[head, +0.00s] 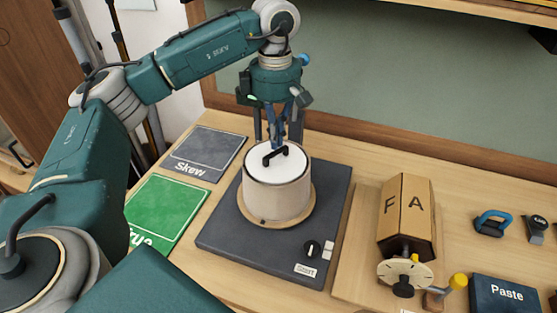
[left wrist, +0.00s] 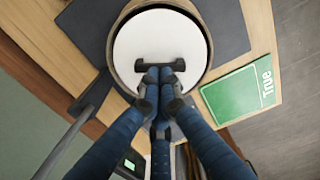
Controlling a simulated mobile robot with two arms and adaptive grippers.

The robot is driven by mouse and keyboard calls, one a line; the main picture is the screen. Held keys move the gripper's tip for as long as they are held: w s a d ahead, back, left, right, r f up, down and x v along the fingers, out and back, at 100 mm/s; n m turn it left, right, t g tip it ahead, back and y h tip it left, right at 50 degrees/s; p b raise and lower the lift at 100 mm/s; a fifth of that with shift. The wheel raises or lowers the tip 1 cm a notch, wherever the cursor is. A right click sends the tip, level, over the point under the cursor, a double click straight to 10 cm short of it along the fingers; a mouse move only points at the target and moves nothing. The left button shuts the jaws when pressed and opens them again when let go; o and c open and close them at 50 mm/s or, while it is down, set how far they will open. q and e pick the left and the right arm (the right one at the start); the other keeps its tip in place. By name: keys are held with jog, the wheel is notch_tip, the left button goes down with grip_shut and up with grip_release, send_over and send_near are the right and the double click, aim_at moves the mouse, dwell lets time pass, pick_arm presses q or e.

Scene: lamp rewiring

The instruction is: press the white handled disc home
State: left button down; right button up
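The white disc (head: 277,162) with a black bar handle (head: 268,159) lies in the top of a pale round drum on a dark base. It shows from above in the left wrist view (left wrist: 160,35), ringed by the drum's rim. My left gripper (head: 284,144) points down at the handle. In the left wrist view its fingertips (left wrist: 164,76) are close together at the handle's near side and overlap it in the picture. They close along the bar, not visibly across it. Whether they touch it is unclear. My right gripper is not in view.
The dark base (head: 225,235) carries a small knob (head: 312,249). A grey Skew mat (head: 207,150) and a green True mat (head: 167,210) lie to its left. A cardboard-coloured block with a dial (head: 405,275) and a Paste box (head: 503,294) stand to its right.

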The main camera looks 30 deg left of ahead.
pick_arm(q)
jog(key=shift+f+b, duration=0.7)
jog(key=shift+f, duration=0.35)
jog(key=shift+s+f, duration=0.15)
jog(key=shift+f, duration=0.05)
dwell(0.8)
jog(key=shift+r+p, duration=0.65)
jog(key=shift+r, duration=0.25)
jog(key=shift+r+p, duration=1.85)
jog(key=shift+r, duration=0.95)
